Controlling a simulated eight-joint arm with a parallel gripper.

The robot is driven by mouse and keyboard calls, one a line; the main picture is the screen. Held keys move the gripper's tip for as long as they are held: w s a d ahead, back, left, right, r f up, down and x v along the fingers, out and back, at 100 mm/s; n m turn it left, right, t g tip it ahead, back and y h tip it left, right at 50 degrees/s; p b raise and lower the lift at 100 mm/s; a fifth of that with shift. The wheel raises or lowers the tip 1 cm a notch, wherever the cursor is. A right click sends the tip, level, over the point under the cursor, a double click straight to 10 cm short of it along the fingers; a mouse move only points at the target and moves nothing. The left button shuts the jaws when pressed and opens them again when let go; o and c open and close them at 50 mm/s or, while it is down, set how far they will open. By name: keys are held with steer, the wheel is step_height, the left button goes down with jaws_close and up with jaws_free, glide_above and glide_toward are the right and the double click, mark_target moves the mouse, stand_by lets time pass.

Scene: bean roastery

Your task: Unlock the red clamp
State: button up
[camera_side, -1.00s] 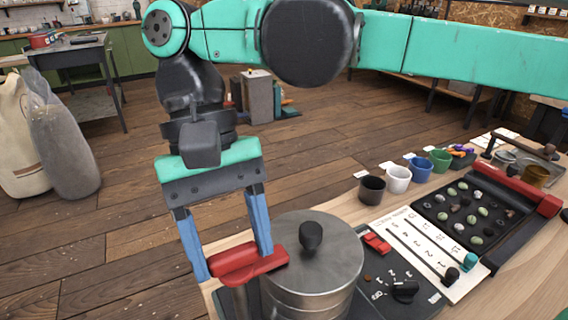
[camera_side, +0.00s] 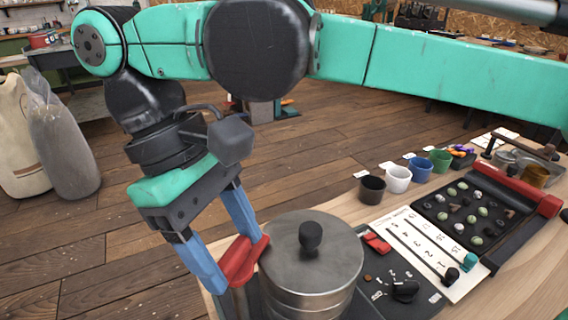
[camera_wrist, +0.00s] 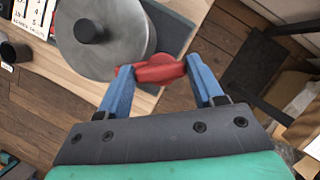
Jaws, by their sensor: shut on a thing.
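The red clamp (camera_side: 242,262) sits at the left edge of the round metal drum (camera_side: 312,268), on top of a short grey post. In the side view it is turned at an angle, with one end at the drum's lid. My gripper (camera_side: 236,258) comes from above and is shut on the clamp, one blue finger on each side. In the wrist view the clamp (camera_wrist: 152,72) lies between the two blue fingers and close to the rim of the drum (camera_wrist: 108,45). Whether it touches the rim cannot be told.
A dark panel with a black knob (camera_side: 404,290) and a red switch (camera_side: 376,243) is right of the drum. Several cups, including a white one (camera_side: 397,180), stand behind it. A bean tray (camera_side: 452,217) is at the right.

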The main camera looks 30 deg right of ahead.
mark_target(229, 251)
steer(key=n+t, duration=0.1)
steer(key=n, duration=0.1)
steer(key=n+h, duration=0.1)
steer(key=n, duration=0.2)
steer(key=shift+t, duration=0.4)
steer(key=n+t, duration=0.1)
steer(key=n, duration=0.4)
steer(key=shift+s+t+h, duration=0.1)
steer(key=shift+t+h, duration=0.3)
steer(key=shift+n, duration=0.3)
steer(key=o, duration=1.3)
steer(key=shift+v, duration=2.3)
steer(key=shift+a+r, duration=0.25)
steer(key=shift+r, duration=0.25)
